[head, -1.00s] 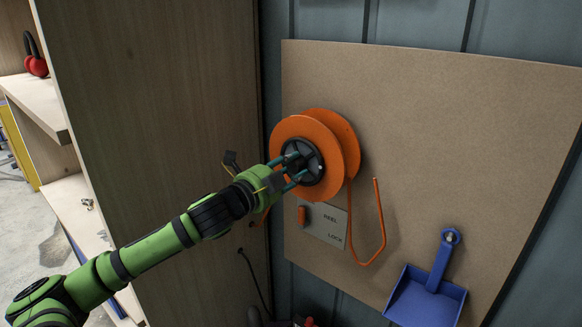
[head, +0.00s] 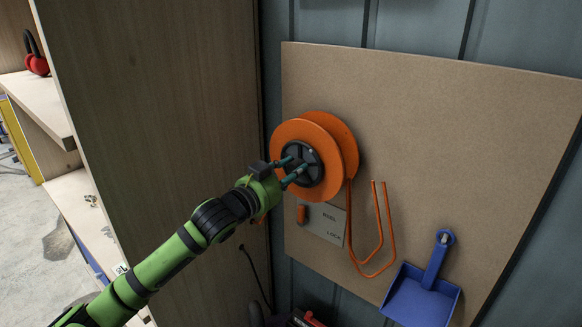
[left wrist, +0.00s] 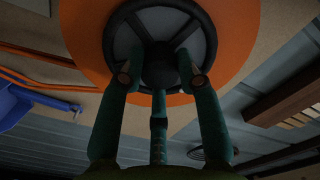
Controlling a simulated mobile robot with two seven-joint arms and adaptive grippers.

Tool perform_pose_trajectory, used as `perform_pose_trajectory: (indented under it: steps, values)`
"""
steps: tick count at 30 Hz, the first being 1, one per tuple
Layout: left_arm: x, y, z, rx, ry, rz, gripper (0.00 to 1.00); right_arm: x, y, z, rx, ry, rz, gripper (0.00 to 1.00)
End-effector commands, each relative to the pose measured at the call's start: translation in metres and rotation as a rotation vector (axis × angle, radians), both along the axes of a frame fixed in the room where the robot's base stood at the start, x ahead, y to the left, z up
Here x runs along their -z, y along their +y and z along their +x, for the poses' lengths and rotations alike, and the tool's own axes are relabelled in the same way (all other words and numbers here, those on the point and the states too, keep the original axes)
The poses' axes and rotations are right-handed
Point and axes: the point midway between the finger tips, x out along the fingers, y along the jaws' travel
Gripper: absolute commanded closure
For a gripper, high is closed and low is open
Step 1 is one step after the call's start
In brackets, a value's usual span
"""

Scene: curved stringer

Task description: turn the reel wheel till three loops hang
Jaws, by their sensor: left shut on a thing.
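The reel is an orange wheel (head: 287,131) with a dark spoked hub, mounted on the brown board. My left gripper (head: 292,171) is shut on the hub of the reel wheel; its teal fingers hide part of it. In the left wrist view my left gripper (left wrist: 158,76) has its fingertips at the hub (left wrist: 125,42), and the orange wheel (left wrist: 85,38) surrounds it. An orange cord (head: 390,222) hangs from the reel's right side, bends low, and shows two upright strands at its right. I cannot tell the loop count for sure. My right gripper is out of view.
A grey plate (head: 334,229) marked REEL and LOCK, with an orange lever (head: 301,214), sits just below the reel. A blue dustpan (head: 424,296) hangs at the board's lower right. A tall wooden panel (head: 160,120) stands left of the board (head: 450,140).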

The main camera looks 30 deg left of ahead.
Motion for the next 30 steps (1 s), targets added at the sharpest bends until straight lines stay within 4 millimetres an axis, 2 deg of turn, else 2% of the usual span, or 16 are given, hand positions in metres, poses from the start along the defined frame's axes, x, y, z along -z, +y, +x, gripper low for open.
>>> perform_pose_trajectory:
  steps: [9, 24, 25, 26, 27, 30]
  values:
    - [-0.0007, 0.0015, 0.0001, -0.004, 0.008, -0.110, 0.98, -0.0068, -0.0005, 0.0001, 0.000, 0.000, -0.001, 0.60]
    - [0.0015, 0.0006, 0.0001, -0.002, 0.013, -0.128, 0.98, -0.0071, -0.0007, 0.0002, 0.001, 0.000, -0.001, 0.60]
    - [0.0016, 0.0005, 0.0000, -0.002, 0.013, -0.128, 0.61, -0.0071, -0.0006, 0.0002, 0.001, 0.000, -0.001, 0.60]
    - [0.0016, 0.0005, 0.0000, -0.002, 0.013, -0.128, 0.49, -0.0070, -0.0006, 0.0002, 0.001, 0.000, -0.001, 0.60]
    - [0.0017, 0.0004, 0.0000, -0.002, 0.013, -0.128, 0.42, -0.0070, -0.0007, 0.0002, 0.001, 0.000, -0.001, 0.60]
    - [0.0015, 0.0001, -0.0001, -0.001, 0.013, -0.128, 0.42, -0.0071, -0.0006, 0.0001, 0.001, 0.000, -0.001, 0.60]
